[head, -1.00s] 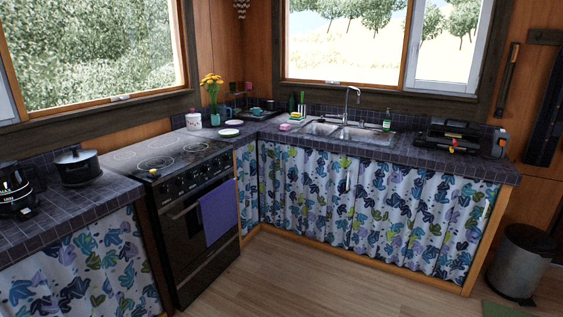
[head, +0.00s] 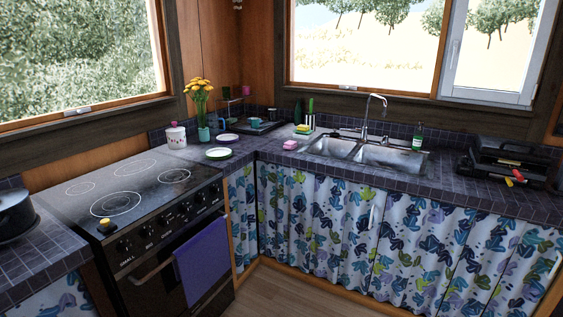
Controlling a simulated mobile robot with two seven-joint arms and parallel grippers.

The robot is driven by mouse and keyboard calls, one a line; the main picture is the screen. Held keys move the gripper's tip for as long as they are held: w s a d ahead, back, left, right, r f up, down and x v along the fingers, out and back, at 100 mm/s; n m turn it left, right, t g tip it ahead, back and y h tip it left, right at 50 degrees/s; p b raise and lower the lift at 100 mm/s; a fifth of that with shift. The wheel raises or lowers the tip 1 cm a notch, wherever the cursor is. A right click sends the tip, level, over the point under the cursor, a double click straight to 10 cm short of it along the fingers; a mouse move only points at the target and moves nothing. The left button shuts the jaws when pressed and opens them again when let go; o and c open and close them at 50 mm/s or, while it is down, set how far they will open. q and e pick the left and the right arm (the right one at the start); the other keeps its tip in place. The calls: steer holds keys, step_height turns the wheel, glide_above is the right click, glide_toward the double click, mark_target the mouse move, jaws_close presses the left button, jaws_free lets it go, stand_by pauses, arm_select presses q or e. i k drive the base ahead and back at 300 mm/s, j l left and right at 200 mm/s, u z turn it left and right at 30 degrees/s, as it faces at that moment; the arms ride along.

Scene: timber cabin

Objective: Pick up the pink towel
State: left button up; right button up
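A small pink item (head: 290,145), which looks like a folded cloth or sponge, lies on the tiled counter just left of the sink. It is too small to tell for certain that it is the pink towel. A purple towel (head: 203,262) hangs over the oven's front handle. Neither of my grippers is in view.
The black stove (head: 130,187) stands at left, with a dark pot (head: 14,215) on the counter beside it. A black appliance (head: 505,165) sits at right. Some wooden floor shows in front.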

mark_target(290, 145)
steer(key=i+z, duration=0.1)
steer(key=i, duration=0.6)
steer(key=i+j+z, duration=0.1)
steer(key=i, duration=0.6)
steer(key=i+j+z, duration=0.3)
steer(key=i, duration=0.25)
steer(key=i+j+z, duration=0.3)
steer(key=i, duration=0.2)
